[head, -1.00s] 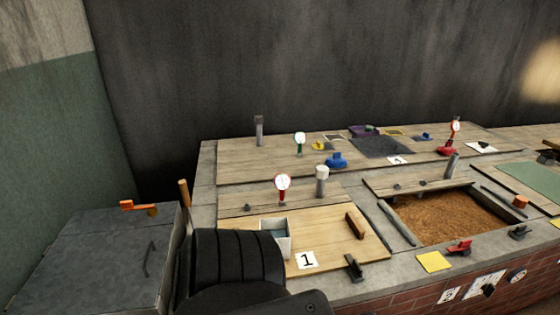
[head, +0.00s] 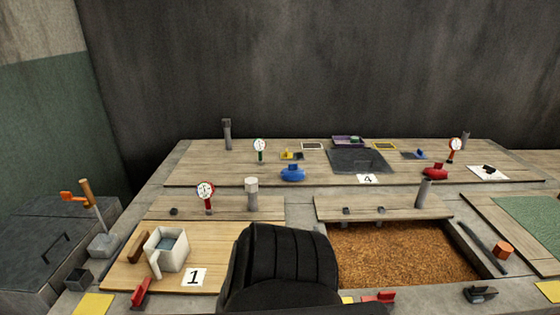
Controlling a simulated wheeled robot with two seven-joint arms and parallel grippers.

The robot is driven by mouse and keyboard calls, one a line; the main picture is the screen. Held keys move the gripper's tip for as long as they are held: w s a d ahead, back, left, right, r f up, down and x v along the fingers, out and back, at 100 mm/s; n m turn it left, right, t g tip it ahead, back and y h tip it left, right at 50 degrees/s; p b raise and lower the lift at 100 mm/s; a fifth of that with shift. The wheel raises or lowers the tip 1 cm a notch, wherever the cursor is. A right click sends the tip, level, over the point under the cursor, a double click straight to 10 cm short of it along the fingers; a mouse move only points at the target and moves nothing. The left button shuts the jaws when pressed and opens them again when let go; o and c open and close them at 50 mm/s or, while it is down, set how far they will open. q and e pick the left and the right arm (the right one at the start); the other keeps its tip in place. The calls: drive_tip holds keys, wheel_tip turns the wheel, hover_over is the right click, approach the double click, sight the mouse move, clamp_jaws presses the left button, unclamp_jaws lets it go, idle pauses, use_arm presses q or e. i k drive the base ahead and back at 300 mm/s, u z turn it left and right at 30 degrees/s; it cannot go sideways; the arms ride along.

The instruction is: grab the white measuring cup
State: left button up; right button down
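A white square open-topped container (head: 180,257) with a greyish-blue inside stands on the wooden board (head: 225,272) at the front left in the head view. A white flap or handle sticks down at its near left corner. It is the only white cup-like thing I see, and I cannot tell whether it is the measuring cup. Neither gripper shows. A black ribbed part, likely mine, fills the lower middle right of the board and hides part of it.
A wooden block (head: 137,247) is just left of the container, and a "1" card (head: 193,277) lies in front. A red lever (head: 140,292) is at the board's front edge. A red-rimmed gauge (head: 206,191) stands behind. A pit of brown grain (head: 400,255) is to the right.

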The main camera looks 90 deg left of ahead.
sight(165, 254)
drive_tip(key=i, duration=0.75)
drive_tip(key=u, duration=3.55)
drive_tip(key=i, duration=0.5)
drive_tip(key=z, duration=0.05)
